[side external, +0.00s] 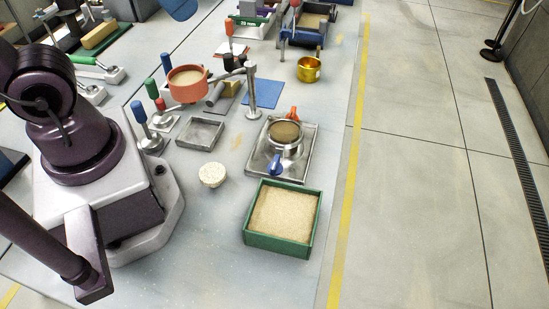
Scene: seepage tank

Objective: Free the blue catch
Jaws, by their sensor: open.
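The blue catch (275,169) is a small blue lever on the near side of a round metal clamp ring (286,151). The ring sits around a cup filled with brown material (286,131), which stands in a square metal tray (257,160). An orange-red catch (293,113) sits on the far side of the same ring. I cannot tell from this distance whether either catch is fastened. Parts of my arm show at the left, but my gripper is not in view, and nothing of mine touches the blue catch.
A green box of sand (248,240) stands just in front of the tray. A white bowl (212,175) and a shallow grey tray (200,133) lie to the left. A gold pot (309,69) stands farther back.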

